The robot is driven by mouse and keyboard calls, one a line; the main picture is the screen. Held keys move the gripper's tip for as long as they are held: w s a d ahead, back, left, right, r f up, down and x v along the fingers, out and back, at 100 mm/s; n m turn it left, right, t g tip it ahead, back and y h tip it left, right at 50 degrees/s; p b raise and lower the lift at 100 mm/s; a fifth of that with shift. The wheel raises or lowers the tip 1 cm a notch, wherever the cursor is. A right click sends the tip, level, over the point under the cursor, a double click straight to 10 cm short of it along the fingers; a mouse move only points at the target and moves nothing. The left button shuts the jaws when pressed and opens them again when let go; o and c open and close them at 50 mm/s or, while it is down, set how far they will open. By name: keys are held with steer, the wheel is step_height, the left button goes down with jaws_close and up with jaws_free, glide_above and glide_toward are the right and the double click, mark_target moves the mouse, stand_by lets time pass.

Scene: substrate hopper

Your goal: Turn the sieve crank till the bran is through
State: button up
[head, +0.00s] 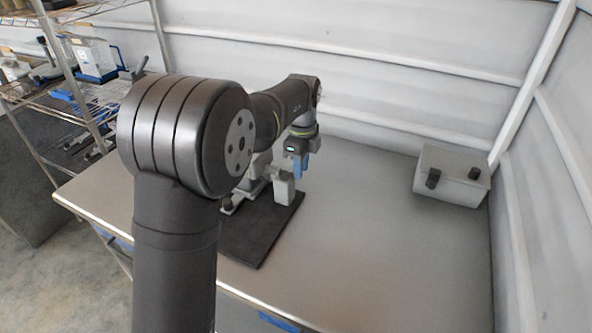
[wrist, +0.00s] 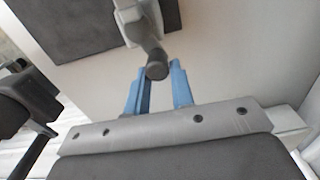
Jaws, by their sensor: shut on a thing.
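My gripper (head: 299,164), with blue fingers, points down above the right edge of the black mat in the head view. In the wrist view, my gripper (wrist: 160,82) has its fingers on either side of the dark crank handle (wrist: 156,64) and is shut on it. A light grey crank arm (wrist: 133,20) runs from the handle toward the top of that view. In the head view a pale grey part of the sieve device (head: 283,187) shows below the gripper. The rest of the device is largely hidden behind my arm, and no bran is visible.
A black mat (head: 262,232) lies on the pale worktop (head: 370,250). A grey box (head: 452,178) with dark knobs stands at the right by the wall. The worktop between mat and box is clear. A wire shelf (head: 95,95) with equipment stands at the left.

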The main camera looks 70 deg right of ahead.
steer(key=shift+w+d+r, duration=0.15)
steer(key=shift+w+d, duration=0.05)
steer(key=shift+d, duration=0.55)
steer(key=shift+w+d, duration=0.45)
steer(key=shift+d, duration=0.1)
jaws_close()
steer(key=shift+w+d+f, duration=0.15)
steer(key=shift+w+f, duration=0.05)
steer(key=shift+w, duration=0.3)
steer(key=shift+w+d+f, duration=0.1)
steer(key=shift+w+f, duration=0.05)
steer(key=shift+w, duration=0.3)
steer(key=o, duration=0.7)
jaws_free()
steer(key=shift+c, duration=0.2)
step_height(320, 180, up, 7)
